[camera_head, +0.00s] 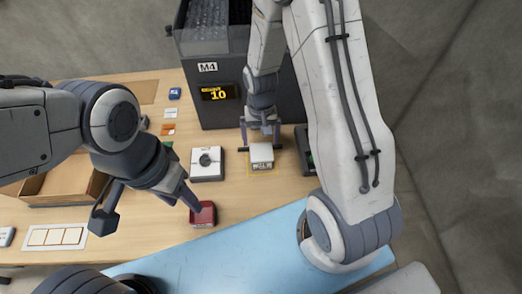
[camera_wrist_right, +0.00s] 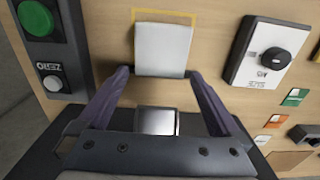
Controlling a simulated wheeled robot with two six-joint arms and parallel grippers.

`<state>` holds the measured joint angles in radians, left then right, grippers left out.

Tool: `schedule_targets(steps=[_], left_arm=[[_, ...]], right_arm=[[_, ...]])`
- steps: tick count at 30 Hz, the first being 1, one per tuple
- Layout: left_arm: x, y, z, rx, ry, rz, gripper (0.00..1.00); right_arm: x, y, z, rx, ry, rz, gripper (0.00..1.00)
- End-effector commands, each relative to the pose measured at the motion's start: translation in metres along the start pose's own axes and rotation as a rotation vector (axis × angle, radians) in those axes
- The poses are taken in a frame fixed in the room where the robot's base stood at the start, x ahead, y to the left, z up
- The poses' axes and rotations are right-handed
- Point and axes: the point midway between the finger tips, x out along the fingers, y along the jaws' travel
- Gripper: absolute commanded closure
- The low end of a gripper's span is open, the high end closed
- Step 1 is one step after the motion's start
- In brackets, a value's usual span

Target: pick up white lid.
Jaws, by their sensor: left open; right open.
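The white lid (camera_head: 261,152) is a small white square on top of a box-like item with a dark label on its front. It sits inside a yellow outline on the wooden table, in front of the dark feeder. In the right wrist view the white lid (camera_wrist_right: 163,48) lies just beyond the fingertips. My right gripper (camera_head: 262,149) is open, with one finger to each side of the lid in the head view. The right gripper (camera_wrist_right: 162,74) looks empty in the wrist view. My left gripper (camera_head: 147,208) is open, one finger by a dark red box (camera_head: 203,216).
The dark feeder (camera_head: 226,110) with a yellow display stands behind the lid. A white box with a black knob (camera_head: 206,164) is left of it. A panel with a green button (camera_wrist_right: 36,18) is on the other side. A wooden tray (camera_head: 66,182) stands at left.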

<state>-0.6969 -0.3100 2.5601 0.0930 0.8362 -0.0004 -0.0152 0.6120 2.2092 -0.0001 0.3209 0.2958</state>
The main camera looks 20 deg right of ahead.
Motion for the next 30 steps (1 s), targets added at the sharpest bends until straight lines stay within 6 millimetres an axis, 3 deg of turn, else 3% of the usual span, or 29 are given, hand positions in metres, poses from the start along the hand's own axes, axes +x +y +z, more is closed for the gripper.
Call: schedule_targets(steps=[6,13,18,30], left_arm=[[-0.004,0.000,0.000,0.000,0.000,0.000,0.50],[-0.003,0.000,0.000,0.000,0.000,0.000,0.50],[-0.004,0.000,0.000,0.000,0.000,0.000,0.50],[-0.002,0.000,0.000,0.000,0.000,0.000,0.50]], right_arm=[[0.021,0.000,0.000,0.000,-0.001,0.000,0.00],[0.022,0.000,0.000,0.000,0.001,0.000,0.00],[0.022,0.000,0.000,-0.001,0.001,0.000,0.65],[0.016,0.000,-0.001,-0.001,0.003,-0.001,0.67]])
